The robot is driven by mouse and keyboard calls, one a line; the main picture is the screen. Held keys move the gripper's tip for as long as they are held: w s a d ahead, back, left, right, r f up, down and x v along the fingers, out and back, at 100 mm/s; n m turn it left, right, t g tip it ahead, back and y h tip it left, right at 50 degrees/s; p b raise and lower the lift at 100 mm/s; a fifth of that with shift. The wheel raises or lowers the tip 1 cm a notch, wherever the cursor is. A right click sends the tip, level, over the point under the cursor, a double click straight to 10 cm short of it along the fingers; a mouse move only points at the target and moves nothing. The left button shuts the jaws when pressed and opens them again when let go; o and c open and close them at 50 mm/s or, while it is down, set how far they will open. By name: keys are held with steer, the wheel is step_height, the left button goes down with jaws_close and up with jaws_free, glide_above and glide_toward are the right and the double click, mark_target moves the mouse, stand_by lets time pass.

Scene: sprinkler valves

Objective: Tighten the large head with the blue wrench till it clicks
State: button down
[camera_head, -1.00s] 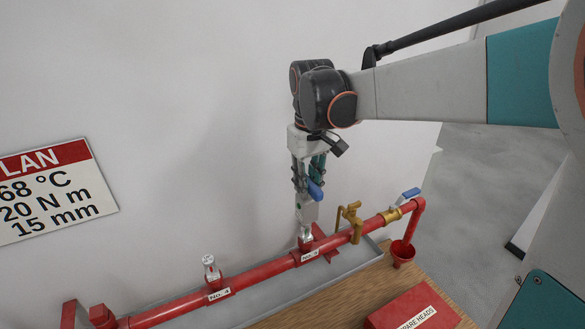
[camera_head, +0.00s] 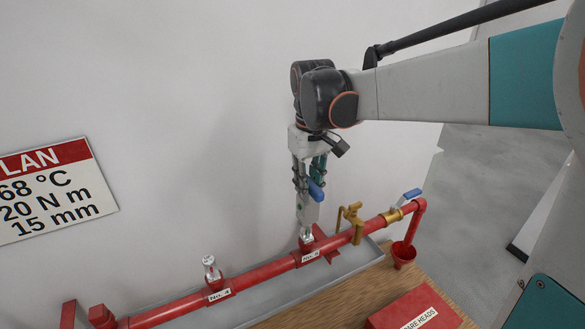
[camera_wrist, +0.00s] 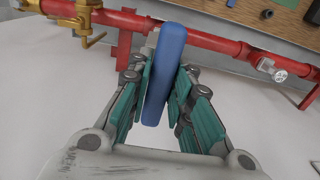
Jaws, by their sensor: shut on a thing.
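My gripper (camera_head: 312,178) is shut on the blue handle of the wrench (camera_head: 316,190). The blue handle (camera_wrist: 164,75) stands between both green-padded fingers in the wrist view. The wrench's grey lower part (camera_head: 307,212) hangs down to a silvery sprinkler head (camera_head: 306,236) on the red pipe and meets it there. The wrench hides much of this head, so I cannot tell how it is seated. A second silvery head (camera_head: 210,266) stands free at the left, over the label "No. 4"; it also shows in the wrist view (camera_wrist: 270,68).
The red pipe (camera_head: 265,273) runs along the wall above a grey tray (camera_head: 285,302). A red spare-heads box (camera_head: 400,311) sits on the wooden bench.

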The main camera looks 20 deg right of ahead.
mark_target(307, 205)
steer(key=shift+f+b, duration=2.65)
steer(key=shift+f, duration=1)
steer(key=shift+m, duration=2.1)
steer(key=shift+m+b, duration=0.45)
steer(key=shift+m, duration=3.85)
steer(key=shift+m+b, duration=0.35)
steer(key=shift+m, duration=1.85)
steer(key=shift+n, duration=0.4)
steer(key=shift+r, duration=0.15)
steer(key=shift+r+p, duration=3.9)
steer(key=shift+r, duration=2.2)
